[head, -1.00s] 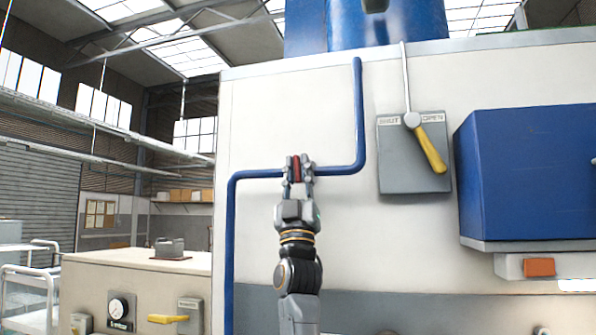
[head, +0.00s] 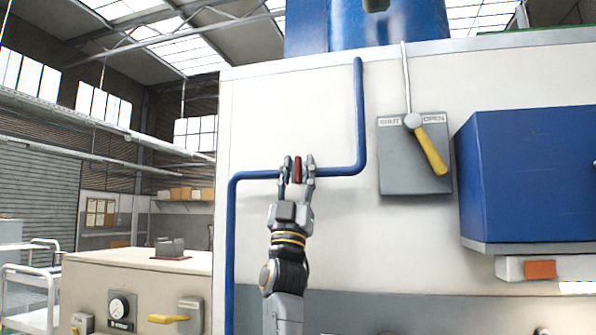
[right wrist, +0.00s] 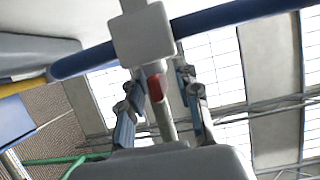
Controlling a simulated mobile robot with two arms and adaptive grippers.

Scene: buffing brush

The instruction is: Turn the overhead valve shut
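A red valve handle (head: 297,170) stands upright at the horizontal run of the blue pipe (head: 345,170) on the white cabinet wall. My right gripper (head: 298,162) is around it, with a finger on each side and visible gaps. In the right wrist view, the red handle (right wrist: 155,88) shows below a grey block (right wrist: 142,34) on the blue pipe (right wrist: 240,14), between the spread fingers. A grey panel (head: 400,175) marked SHUT and OPEN carries a lever with a yellow handle (head: 431,150) slanting down right. Its link to the red handle cannot be told. My left gripper is not in view.
A blue box (head: 525,175) juts out right of the panel. The pipe's vertical run (head: 359,110) rises right of the gripper. A beige cabinet (head: 140,280) with a gauge (head: 122,308) stands lower left. The white wall between pipe and panel is clear.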

